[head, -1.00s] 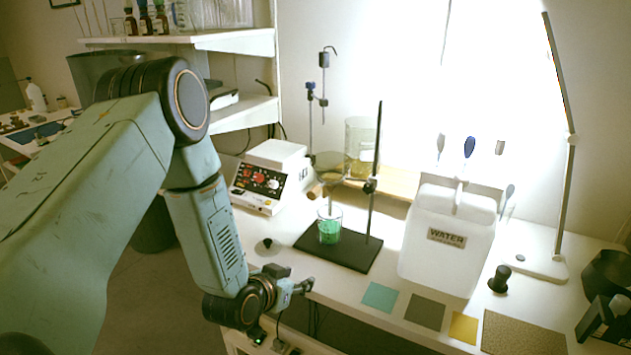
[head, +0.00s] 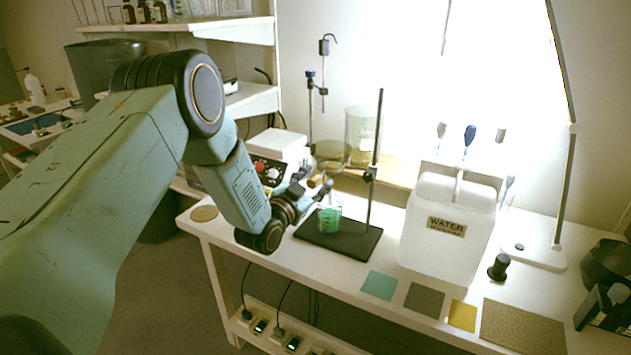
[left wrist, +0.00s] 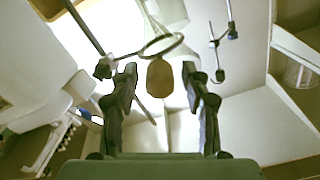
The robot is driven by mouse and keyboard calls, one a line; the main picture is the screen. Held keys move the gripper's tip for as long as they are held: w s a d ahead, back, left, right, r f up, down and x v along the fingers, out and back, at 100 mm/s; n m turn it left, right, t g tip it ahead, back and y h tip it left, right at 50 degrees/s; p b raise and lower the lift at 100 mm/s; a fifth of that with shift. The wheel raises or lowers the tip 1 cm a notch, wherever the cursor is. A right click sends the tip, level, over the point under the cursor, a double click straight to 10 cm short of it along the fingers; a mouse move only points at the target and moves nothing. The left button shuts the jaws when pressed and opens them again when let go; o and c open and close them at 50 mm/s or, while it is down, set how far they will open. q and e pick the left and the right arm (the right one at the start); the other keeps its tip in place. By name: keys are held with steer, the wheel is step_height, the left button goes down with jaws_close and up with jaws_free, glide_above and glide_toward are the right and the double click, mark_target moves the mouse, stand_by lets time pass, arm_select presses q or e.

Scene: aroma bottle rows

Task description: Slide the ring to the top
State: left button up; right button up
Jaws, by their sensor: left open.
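The black retort stand has a dark base (head: 340,238) and an upright rod (head: 377,130). A clamp (head: 370,174) sits partway up the rod. In the left wrist view, the thin ring (left wrist: 160,54) shows beyond the fingers, with a tan grip (left wrist: 162,80) at its near side. The stand's rod (left wrist: 85,27) and clamp (left wrist: 104,68) are to the left there. My left gripper (head: 317,180) is open beside the ring, above the beaker of green liquid (head: 330,220). Its fingers lie on either side of the tan grip with gaps visible. My right gripper is out of view.
A white water jug (head: 445,235) stands right of the stand. A white device with knobs (head: 275,150) is behind my left arm. A large glass vessel (head: 360,130) stands behind the rod. Coloured squares, including a teal one (head: 379,286), lie along the front edge.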

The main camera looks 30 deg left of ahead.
arm_select(q)
steer(key=shift+w, duration=0.25)
steer(key=shift+c, duration=0.3)
jaws_close()
stand_by(0.4)
